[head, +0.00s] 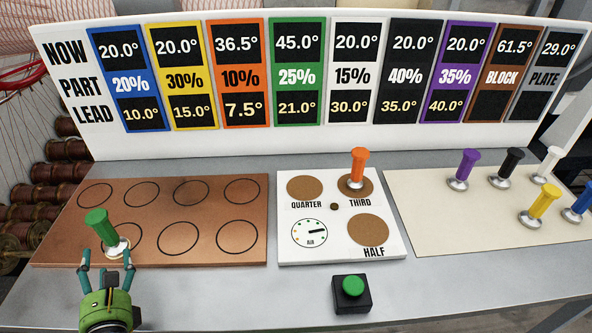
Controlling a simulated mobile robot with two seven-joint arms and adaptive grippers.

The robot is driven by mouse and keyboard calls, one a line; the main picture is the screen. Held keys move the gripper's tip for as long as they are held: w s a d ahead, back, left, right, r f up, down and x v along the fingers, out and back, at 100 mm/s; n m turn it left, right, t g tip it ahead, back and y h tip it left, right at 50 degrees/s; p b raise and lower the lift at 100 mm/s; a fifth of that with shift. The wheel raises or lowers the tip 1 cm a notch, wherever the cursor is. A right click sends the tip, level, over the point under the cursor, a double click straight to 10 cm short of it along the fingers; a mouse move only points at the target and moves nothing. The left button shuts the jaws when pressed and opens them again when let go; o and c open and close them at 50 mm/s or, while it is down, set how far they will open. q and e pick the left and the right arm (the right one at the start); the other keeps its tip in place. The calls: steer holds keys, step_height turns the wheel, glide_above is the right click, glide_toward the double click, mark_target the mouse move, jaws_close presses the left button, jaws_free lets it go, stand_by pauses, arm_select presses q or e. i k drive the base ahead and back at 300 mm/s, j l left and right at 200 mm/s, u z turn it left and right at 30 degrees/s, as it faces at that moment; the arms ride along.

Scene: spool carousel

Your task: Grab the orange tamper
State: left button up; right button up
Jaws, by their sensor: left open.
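The orange tamper (359,163) stands upright on the brown round pad marked THIRD, on the white plate (288,254) in the middle of the table. My left gripper (107,257) is open at the front left, over the copper plate's near edge. Its fingers are on either side of the foot of a green tamper (99,224), which leans to the left on the copper plate (60,250). I cannot tell whether they touch it. The left gripper is well to the left of the orange tamper. My right gripper is not in view.
A green button (352,286) sits at the front. A readout board (250,140) stands behind. The pads QUARTER (304,187) and HALF (368,230) are empty.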

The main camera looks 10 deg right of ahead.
mark_target(360, 154)
steer(key=i+l, duration=0.1)
steer(key=l, duration=0.35)
steer(key=i+l, duration=0.1)
steer(key=l, duration=0.85)
steer(key=i+l+z, duration=0.1)
steer(key=l, duration=0.35)
steer(key=i, duration=0.05)
